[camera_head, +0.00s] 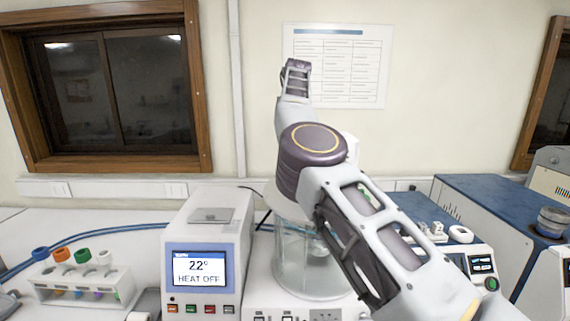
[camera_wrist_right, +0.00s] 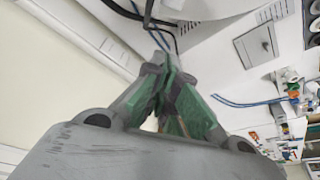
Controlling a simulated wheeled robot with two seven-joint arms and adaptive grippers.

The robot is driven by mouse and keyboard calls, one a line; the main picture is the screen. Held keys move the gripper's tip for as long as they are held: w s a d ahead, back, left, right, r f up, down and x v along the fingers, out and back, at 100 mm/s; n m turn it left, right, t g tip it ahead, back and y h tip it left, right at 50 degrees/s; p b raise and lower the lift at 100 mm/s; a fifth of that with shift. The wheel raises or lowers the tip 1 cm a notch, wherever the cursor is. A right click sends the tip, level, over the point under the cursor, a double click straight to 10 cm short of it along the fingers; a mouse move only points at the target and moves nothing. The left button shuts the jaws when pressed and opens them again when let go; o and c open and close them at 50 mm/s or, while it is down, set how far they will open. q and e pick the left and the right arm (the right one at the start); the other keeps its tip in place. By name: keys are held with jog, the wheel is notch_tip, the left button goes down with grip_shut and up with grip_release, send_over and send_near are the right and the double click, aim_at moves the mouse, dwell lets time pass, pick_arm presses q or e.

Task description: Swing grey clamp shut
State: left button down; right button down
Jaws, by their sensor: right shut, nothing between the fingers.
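My right arm crosses the middle of the head view and bends in front of the glass bath (camera_head: 292,262). My right gripper shows in the right wrist view (camera_wrist_right: 163,62). Its green-padded fingers are together with nothing between them. In the head view its fingers are hidden or cannot be made out. I cannot pick out the grey clamp in either view; my right arm covers part of the bath's top and right side. My left gripper is not in view.
Left of the bath stands a white heater box (camera_head: 204,240), its screen reading "HEAT OFF". A rack (camera_head: 85,285) with coloured-cap tubes is further left. A blue-topped machine (camera_head: 500,215) fills the right. Blue hoses (camera_head: 110,228) run along the bench.

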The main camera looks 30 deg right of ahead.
jog(key=shift+f, duration=0.1)
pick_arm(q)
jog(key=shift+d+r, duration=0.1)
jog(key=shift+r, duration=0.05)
pick_arm(e)
notch_tip(320, 180, down, 9)
jog(key=shift+s, duration=0.35)
dwell(1.2)
jog(key=shift+d+f, duration=0.1)
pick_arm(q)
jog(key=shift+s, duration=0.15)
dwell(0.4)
